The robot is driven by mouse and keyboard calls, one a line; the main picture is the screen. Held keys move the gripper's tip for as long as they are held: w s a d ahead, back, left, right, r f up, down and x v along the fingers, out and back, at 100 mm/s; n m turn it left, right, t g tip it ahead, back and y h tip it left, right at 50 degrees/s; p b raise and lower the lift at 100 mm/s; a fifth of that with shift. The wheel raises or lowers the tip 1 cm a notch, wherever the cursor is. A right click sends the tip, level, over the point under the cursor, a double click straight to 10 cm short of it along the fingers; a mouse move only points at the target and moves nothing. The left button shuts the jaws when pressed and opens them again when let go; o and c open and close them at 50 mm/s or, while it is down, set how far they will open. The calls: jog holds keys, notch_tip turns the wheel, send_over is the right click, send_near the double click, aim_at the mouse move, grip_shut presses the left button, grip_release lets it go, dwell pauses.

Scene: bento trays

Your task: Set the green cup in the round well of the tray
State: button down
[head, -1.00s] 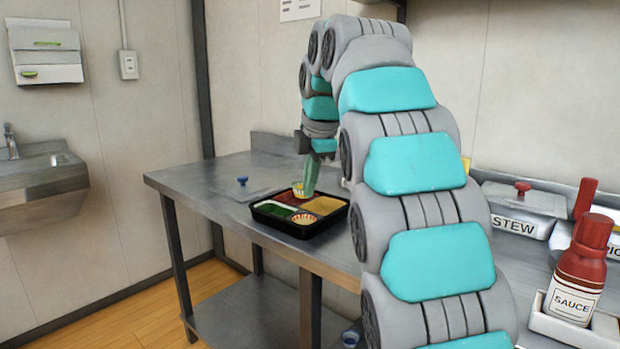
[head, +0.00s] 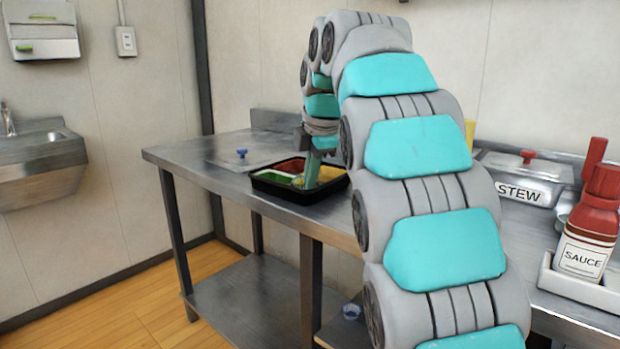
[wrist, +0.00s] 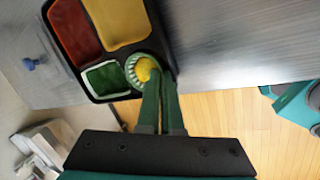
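The black tray (head: 283,193) lies on the steel table, with red, yellow and green filled compartments. In the wrist view the tray (wrist: 165,62) has a cup (wrist: 131,70) at its near corner, with a pale green-and-white striped rim and yellow filling. The cup sits at the round well; the well itself is mostly hidden, and I cannot tell whether the cup is fully seated. My gripper (wrist: 155,77) has its green fingers close together at the cup's near rim and looks shut on it. In the head view my gripper (head: 310,186) points down into the tray.
A blue-knobbed lid (head: 242,154) lies left of the tray. A stew container (head: 522,180) and a sauce bottle (head: 588,235) stand at the right. The table's front edge is close to the tray. Bare table (wrist: 215,40) lies beside the tray.

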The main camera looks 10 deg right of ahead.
jog(key=shift+f+b, duration=0.35)
jog(key=shift+b, duration=0.05)
dwell(0.4)
jog(key=c, duration=1)
grip_release()
jog(key=shift+r, duration=0.15)
